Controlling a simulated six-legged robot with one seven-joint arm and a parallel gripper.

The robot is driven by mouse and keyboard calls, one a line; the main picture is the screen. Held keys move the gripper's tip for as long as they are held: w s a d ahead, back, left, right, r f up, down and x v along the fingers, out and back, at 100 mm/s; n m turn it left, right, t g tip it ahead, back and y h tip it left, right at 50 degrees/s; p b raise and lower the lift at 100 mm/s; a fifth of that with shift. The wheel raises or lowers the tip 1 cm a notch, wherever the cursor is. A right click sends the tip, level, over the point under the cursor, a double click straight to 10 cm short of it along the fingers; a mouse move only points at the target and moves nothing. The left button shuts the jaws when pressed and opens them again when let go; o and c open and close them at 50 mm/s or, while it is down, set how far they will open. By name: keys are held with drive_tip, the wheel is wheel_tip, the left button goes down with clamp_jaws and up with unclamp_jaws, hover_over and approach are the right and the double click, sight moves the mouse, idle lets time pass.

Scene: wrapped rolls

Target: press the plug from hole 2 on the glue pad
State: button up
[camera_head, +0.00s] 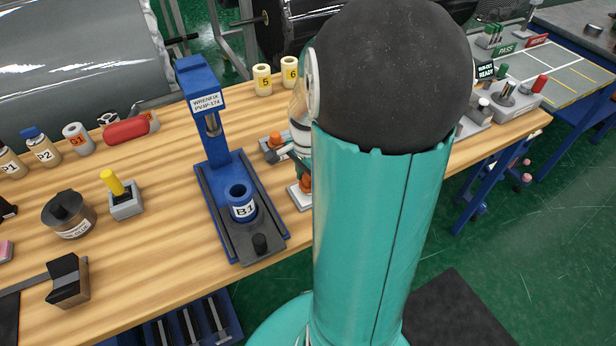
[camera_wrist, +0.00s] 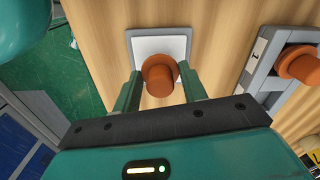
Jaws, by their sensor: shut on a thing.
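My gripper (camera_wrist: 161,88) is shut on an orange-brown plug (camera_wrist: 159,72), with one finger on each side of it. The plug is over the glue pad (camera_wrist: 146,45), a white square in a grey frame; I cannot tell whether they touch. In the head view the held plug (camera_head: 306,182) shows low over the pad (camera_head: 294,195), partly hidden by my arm. A grey holder (camera_wrist: 263,72) stands to the right in the wrist view with another orange plug (camera_wrist: 298,64) in it.
A blue press (camera_head: 209,145) with a cup marked B1 (camera_head: 241,203) stands left of the pad. Cream rolls marked 5 (camera_head: 262,79) and 6 (camera_head: 289,72) stand behind. A yellow-handled block (camera_head: 124,200) is further left. Bare wood lies between the pad and the holder.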

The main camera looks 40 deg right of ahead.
sight(308, 177)
drive_tip(key=shift+r, duration=3.45)
drive_tip(key=shift+s, duration=0.1)
